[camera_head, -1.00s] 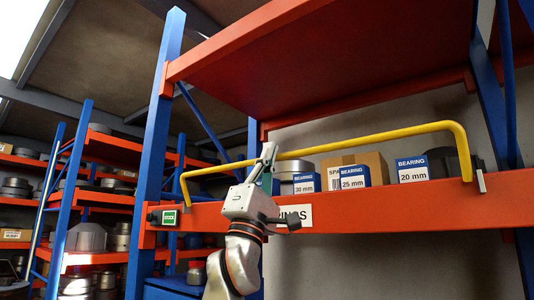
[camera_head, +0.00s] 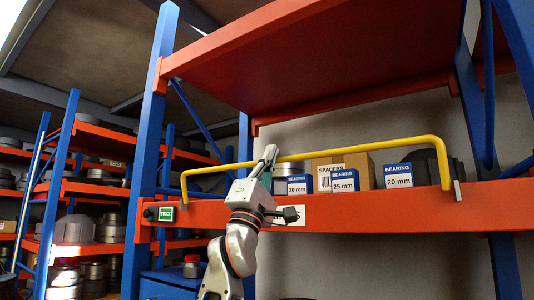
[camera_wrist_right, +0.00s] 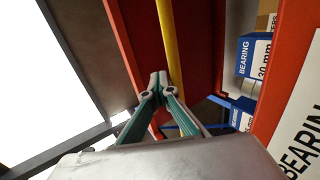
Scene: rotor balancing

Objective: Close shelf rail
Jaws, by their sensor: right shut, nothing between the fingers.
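The yellow shelf rail (camera_head: 350,148) is a bent bar spanning the front of the red shelf beam (camera_head: 370,215). Its long bar stands above the beam, in front of the upper parts of the boxes, and its ends come down near the beam at left and right. My right gripper (camera_head: 270,151) is shut and empty, pointing up at the rail left of its middle. In the wrist view its closed fingertips (camera_wrist_right: 158,80) are close to the rail (camera_wrist_right: 169,40); I cannot tell whether they touch. My left gripper is not in view.
Boxed bearings (camera_head: 344,181) and a cardboard box (camera_head: 358,167) stand on the shelf behind the rail. A green sign (camera_head: 166,214) is on the beam's left end. A blue upright (camera_head: 150,130) stands at left. A red shelf (camera_head: 320,60) hangs above.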

